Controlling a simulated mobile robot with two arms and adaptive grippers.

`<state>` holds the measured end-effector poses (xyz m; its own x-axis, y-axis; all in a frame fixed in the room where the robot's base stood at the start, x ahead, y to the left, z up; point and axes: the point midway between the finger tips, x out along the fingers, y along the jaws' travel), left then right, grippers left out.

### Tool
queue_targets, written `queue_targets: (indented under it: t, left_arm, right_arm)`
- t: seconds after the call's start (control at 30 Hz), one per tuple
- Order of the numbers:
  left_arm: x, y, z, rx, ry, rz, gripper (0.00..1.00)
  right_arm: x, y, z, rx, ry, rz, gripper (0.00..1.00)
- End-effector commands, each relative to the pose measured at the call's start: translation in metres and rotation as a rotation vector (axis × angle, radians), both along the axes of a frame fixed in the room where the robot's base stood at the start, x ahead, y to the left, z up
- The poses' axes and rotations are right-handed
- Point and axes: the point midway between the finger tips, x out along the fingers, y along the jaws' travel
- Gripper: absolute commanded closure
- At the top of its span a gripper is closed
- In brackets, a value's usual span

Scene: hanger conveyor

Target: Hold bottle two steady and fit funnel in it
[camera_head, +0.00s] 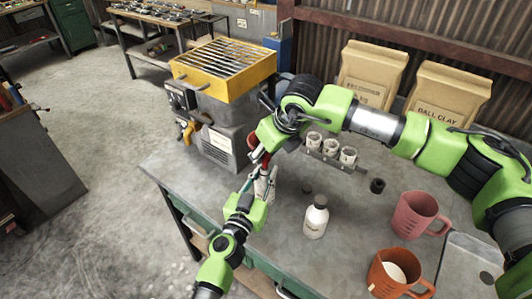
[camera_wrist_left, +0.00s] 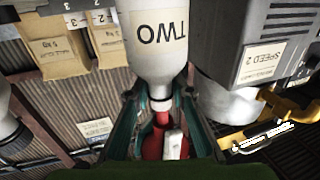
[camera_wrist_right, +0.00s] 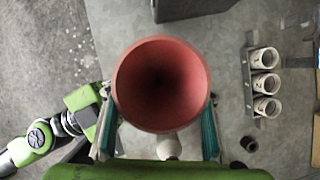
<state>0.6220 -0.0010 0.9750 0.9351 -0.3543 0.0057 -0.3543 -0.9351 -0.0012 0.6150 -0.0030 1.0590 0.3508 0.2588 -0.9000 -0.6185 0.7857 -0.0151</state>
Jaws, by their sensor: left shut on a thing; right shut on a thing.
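Bottle two (camera_wrist_left: 157,40) is white and shows upside down, label "TWO", in the left wrist view. My left gripper (camera_wrist_left: 160,95) is shut around its neck. In the head view bottle two (camera_head: 266,186) stands partly hidden behind my left gripper (camera_head: 258,178). The red funnel (camera_wrist_right: 161,85) faces my right wrist camera with its wide mouth. My right gripper (camera_wrist_right: 160,125) is shut on it. Red of the funnel (camera_wrist_left: 150,143) also shows at the bottle's neck in the left wrist view. The funnel appears over the bottle's mouth; I cannot tell whether its spout is inside.
Another white bottle (camera_head: 316,217) stands to the right on the bench, with a dark cap (camera_head: 307,188) near it. A rack of cups (camera_head: 331,150) stands behind. Pink (camera_head: 417,212) and orange (camera_head: 398,272) jugs stand right. A yellow-topped machine (camera_head: 222,75) is at the back left.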

Motion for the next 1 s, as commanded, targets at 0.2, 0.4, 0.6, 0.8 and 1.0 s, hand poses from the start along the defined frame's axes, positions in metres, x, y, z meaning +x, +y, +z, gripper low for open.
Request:
queue_targets:
  t: [0.2, 0.4, 0.6, 0.8, 1.0]
  left_arm:
    - [-0.002, 0.002, -0.01, 0.006, 0.016, 0.002, 1.0]
    - [-0.002, 0.002, -0.01, 0.006, 0.016, 0.002, 1.0]
    - [-0.002, 0.002, -0.01, 0.006, 0.016, 0.002, 1.0]
    - [-0.002, 0.002, -0.01, 0.006, 0.016, 0.002, 1.0]
    - [-0.002, 0.001, -0.01, 0.006, 0.016, 0.002, 1.0]
  right_arm:
    - [0.0, 0.0, -0.004, 0.0, 0.0, 0.0, 0.77]
    - [0.0, 0.0, -0.007, 0.0, 0.001, 0.0, 0.77]
    - [0.0, 0.0, -0.01, 0.0, 0.001, 0.0, 0.77]
    - [0.0, 0.0, -0.013, -0.001, 0.001, 0.0, 0.77]
    - [0.0, 0.0, -0.016, 0.0, 0.0, 0.0, 0.77]
